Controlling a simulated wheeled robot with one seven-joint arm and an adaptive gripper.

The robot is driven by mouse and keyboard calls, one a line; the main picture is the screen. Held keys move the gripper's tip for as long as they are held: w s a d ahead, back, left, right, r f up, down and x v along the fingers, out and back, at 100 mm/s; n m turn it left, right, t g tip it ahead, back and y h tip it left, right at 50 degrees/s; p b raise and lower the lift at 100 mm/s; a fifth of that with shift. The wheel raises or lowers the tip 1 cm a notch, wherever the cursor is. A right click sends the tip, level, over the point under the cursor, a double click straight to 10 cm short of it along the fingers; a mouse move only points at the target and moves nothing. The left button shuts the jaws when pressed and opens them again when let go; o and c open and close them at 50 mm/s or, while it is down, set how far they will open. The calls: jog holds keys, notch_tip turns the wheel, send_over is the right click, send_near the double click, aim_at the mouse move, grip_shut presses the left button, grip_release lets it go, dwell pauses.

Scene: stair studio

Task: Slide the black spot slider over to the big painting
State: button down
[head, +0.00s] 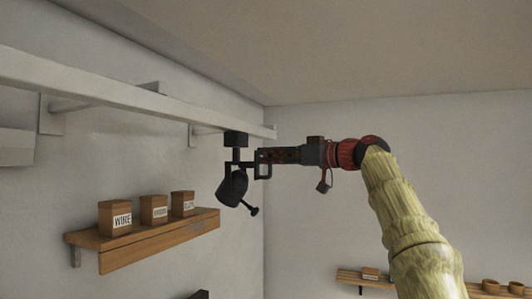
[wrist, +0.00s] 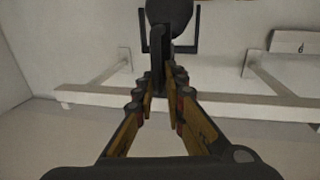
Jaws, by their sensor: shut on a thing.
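The black spot slider (head: 234,183) hangs under a white rail (head: 130,96), close to the rail's right end. It has a dark block at the rail, a rounded lamp head and a short knob pointing down right. My gripper (head: 268,157) reaches in from the right and is shut on the slider's dark upright part. In the wrist view the fingers of my gripper (wrist: 160,85) close around a dark bar of the slider (wrist: 170,12), with the round lamp head beyond. The fingertips partly hide the gripped part. No big painting shows in either view.
Brackets (head: 48,115) hold the rail to the left wall. Below it, a wooden shelf (head: 150,240) carries 3 labelled wooden boxes (head: 154,209). A low shelf (head: 350,276) with small items is on the far wall at right. The space left of the slider under the rail looks clear.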

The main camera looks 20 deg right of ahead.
jog(key=shift+w+d, duration=0.15)
jog(key=c, duration=2)
grip_release()
jog(key=v, duration=1.2)
